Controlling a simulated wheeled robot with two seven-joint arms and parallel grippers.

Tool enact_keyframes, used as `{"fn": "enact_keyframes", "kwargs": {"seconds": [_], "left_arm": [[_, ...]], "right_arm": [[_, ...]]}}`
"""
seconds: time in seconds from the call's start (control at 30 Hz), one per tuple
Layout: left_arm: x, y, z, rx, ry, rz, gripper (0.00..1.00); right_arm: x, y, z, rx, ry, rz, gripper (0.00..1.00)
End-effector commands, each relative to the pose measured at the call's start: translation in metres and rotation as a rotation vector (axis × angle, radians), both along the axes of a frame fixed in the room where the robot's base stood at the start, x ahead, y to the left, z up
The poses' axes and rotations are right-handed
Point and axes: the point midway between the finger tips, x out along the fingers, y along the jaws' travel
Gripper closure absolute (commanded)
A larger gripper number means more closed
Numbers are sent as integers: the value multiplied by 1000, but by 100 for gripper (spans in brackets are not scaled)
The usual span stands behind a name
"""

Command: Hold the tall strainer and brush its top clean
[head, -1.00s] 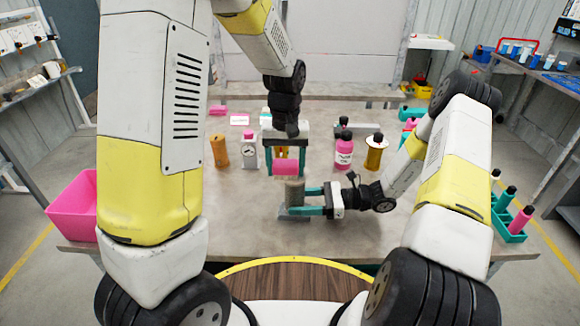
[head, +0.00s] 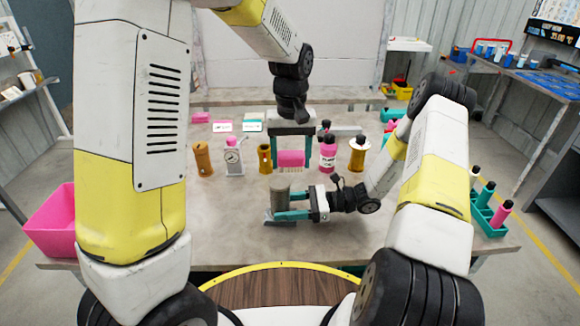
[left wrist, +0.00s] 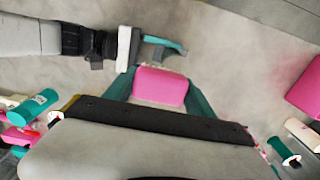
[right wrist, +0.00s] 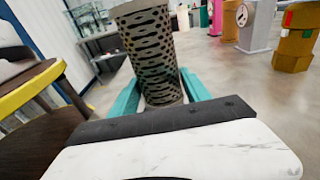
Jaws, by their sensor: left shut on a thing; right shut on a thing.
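The tall strainer (head: 280,188) is a grey-brown upright cylinder. In the right wrist view the strainer (right wrist: 152,50) shows rows of dark oval holes. My right gripper (head: 278,204) is shut on it from the right, with its teal fingers around the lower part. I cannot tell whether its bottom touches the table. My left gripper (head: 291,164) points down and is shut on a pink brush block (head: 291,157). The brush is apart from the strainer in the head view, behind it and slightly right. In the left wrist view the brush (left wrist: 160,86) sits between teal fingers; the strainer is not visible there.
A pink bin (head: 52,222) is at left, a teal rack (head: 488,215) at right.

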Motion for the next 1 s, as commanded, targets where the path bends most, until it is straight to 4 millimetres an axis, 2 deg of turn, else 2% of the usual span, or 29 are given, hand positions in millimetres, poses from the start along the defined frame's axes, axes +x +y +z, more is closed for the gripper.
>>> {"fn": "enact_keyframes", "kwargs": {"seconds": [0.4,0.93,0.97,1.0], "left_arm": [[0,0,36,-1,-2,0,75],[0,0,38,0,0,0,75],[0,0,38,0,0,0,75],[0,0,38,0,0,0,75]], "right_arm": [[0,0,0,0,0,0,67],[0,0,0,0,0,0,67],[0,0,0,0,0,0,41],[0,0,0,0,0,0,33]]}}
